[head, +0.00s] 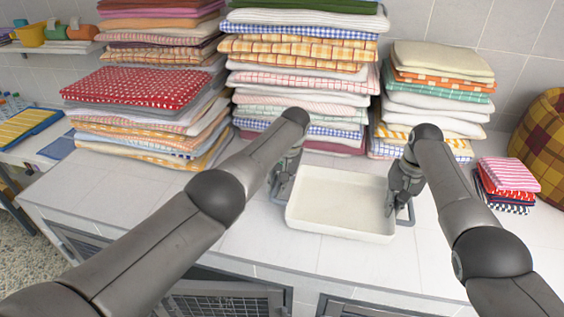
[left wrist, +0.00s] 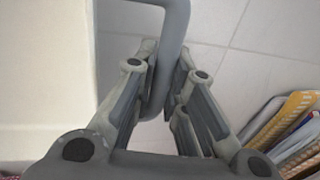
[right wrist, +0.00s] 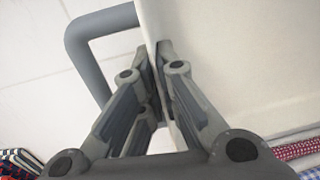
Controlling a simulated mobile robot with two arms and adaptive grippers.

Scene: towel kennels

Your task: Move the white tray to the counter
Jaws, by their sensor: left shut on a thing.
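The white tray (head: 330,210) is a shallow rectangular pan on the white tiled counter (head: 150,215), in front of the towel stacks. It has a grey loop handle at each end. My left gripper (head: 279,190) is at its left end, shut on the left handle (left wrist: 170,50), which passes between the fingers in the left wrist view. My right gripper (head: 392,207) is at the right end. Its fingertips are close together at the tray's edge, beside the right handle (right wrist: 85,55). I cannot tell if they grip it.
Tall stacks of folded towels (head: 135,90), (head: 300,80), (head: 440,90) stand along the back. A small towel pile (head: 505,180) and a woven basket (head: 545,140) are at the right. Wire kennel doors (head: 220,300) are below the counter's front edge. The counter left of the tray is clear.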

